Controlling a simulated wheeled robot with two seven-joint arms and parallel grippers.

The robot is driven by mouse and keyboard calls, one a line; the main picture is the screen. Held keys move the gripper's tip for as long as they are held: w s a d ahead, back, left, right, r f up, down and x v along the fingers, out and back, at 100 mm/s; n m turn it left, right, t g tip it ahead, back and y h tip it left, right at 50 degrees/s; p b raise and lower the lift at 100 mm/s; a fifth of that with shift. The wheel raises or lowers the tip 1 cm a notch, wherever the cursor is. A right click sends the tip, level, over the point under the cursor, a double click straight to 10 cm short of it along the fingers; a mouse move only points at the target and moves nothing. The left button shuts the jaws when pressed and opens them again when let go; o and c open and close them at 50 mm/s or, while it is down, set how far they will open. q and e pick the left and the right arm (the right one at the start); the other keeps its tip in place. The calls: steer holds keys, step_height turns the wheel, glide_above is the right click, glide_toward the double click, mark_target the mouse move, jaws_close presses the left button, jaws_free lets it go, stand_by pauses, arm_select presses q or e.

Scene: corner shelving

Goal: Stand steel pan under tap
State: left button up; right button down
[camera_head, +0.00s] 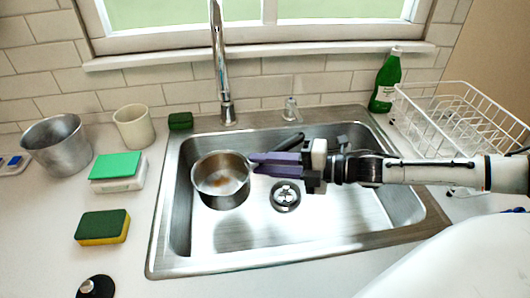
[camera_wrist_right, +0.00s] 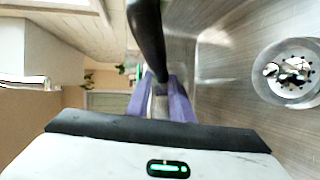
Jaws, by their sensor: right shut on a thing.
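The steel pan (camera_head: 222,190) is inside the sink basin (camera_head: 330,225), at its left side, with its open top up and a brownish patch on its inner bottom. Its black handle (camera_head: 288,142) points back and to the right; it also shows in the right wrist view (camera_wrist_right: 147,35). My right gripper (camera_head: 252,165) comes in from the right, its purple fingers shut on the handle. I cannot tell whether the pan touches the basin floor. The chrome tap (camera_head: 220,70) rises behind the basin, behind the pan; its top is out of frame. My left gripper is not in view.
The drain (camera_head: 286,196) lies right of the pan. A metal pot (camera_head: 58,145), a cream cup (camera_head: 133,126) and several sponges, including a yellow-green one (camera_head: 102,227), stand left. A green bottle (camera_head: 386,82) and a white dish rack (camera_head: 460,125) stand right.

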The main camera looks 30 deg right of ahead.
step_height(320, 180, down, 7)
steer(key=b, duration=0.5)
steer(key=shift+f, duration=0.1)
steer(key=shift+f+b, duration=0.5)
steer(key=shift+f, duration=0.5)
steer(key=c, duration=1.5)
jaws_free()
steer(key=shift+c, duration=0.2)
steer(key=shift+o, duration=0.3)
steer(key=shift+f, duration=0.15)
steer(key=shift+s+d, duration=0.4)
steer(key=shift+s, duration=0.05)
steer(key=p+v, duration=0.1)
steer(key=v, duration=0.4)
steer(key=p+v, duration=0.1)
steer(key=v, duration=0.1)
steer(key=shift+s+r+p, duration=0.2)
steer(key=shift+r+p, duration=0.1)
steer(key=shift+p+v, duration=0.3)
steer(key=shift+v, duration=0.55)
